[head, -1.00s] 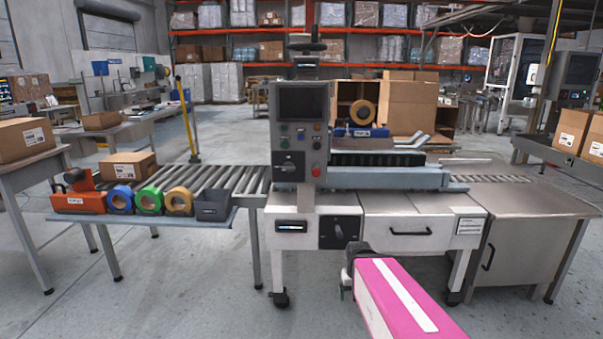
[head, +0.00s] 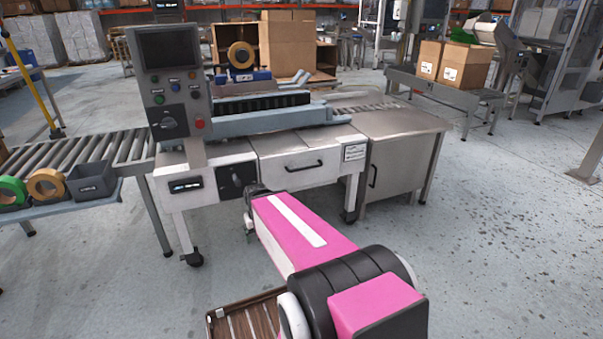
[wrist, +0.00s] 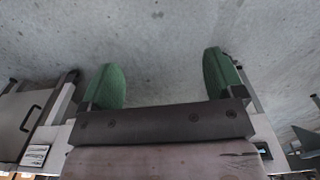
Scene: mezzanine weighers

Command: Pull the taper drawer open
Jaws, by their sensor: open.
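The taper drawer (head: 300,163) is a pale front with a dark bar handle (head: 304,167), at the right of the taper machine's (head: 200,183) lower body in the head view. It looks shut. My gripper's green fingers (wrist: 163,82) are apart and empty in the wrist view, with only concrete floor between them. In the head view my pink arm reaches toward the machine, and its dark end is in front of and below the drawer's left part. The fingertips are mostly hidden there. The gripper is not on the handle.
A steel cabinet (head: 392,178) with its own vertical handle stands right of the drawer; its handle also shows in the wrist view (wrist: 31,118). A roller conveyor (head: 75,158) lies left. Floor in front is clear.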

